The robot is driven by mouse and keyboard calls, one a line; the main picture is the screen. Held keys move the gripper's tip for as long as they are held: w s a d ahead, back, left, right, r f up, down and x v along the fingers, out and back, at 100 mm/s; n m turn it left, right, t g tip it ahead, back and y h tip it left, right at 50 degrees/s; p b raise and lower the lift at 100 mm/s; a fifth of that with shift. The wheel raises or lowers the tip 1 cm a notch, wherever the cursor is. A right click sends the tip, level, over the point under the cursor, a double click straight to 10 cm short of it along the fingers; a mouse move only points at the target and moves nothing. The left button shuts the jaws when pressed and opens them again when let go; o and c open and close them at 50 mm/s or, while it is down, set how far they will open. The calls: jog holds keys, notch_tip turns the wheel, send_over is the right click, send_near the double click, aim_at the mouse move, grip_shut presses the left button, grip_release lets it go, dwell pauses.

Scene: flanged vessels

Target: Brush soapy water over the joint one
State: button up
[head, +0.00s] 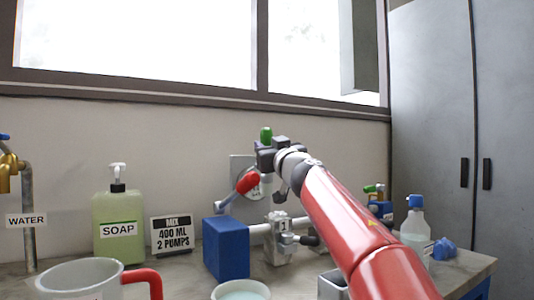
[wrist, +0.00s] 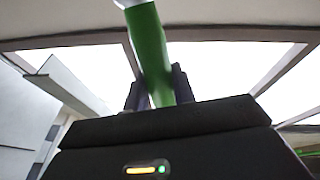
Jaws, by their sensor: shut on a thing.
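My gripper (head: 266,156) is raised in front of the wall, shut on a green handle (head: 266,134). In the wrist view the green handle (wrist: 153,55) runs up between the fingers (wrist: 157,90) to a pale end at the top edge. I cannot see any bristles. A bowl (head: 240,290) of pale liquid is at the bottom edge. A blue block (head: 226,248) connects by a pale pipe to a metal fitting (head: 281,239) on the bench.
A red-handled part (head: 247,182) is near a grey wall plate, close to my gripper. A soap bottle (head: 118,226), a sign (head: 172,235), a water tap (head: 12,172) and a red-handled mug (head: 95,275) are at left. A spray bottle (head: 416,225) and blue item (head: 444,248) are at right.

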aim_at(270, 137)
jog(key=shift+r, duration=1.5)
dwell(0.3)
jog(key=shift+w+d+f+b, duration=0.25)
jog(key=shift+w+d+f, duration=0.05)
jog(key=shift+d+f, duration=0.25)
jog(key=shift+w+d+f+b, duration=0.25)
jog(key=shift+d+f, duration=0.15)
jog(key=shift+f, duration=0.1)
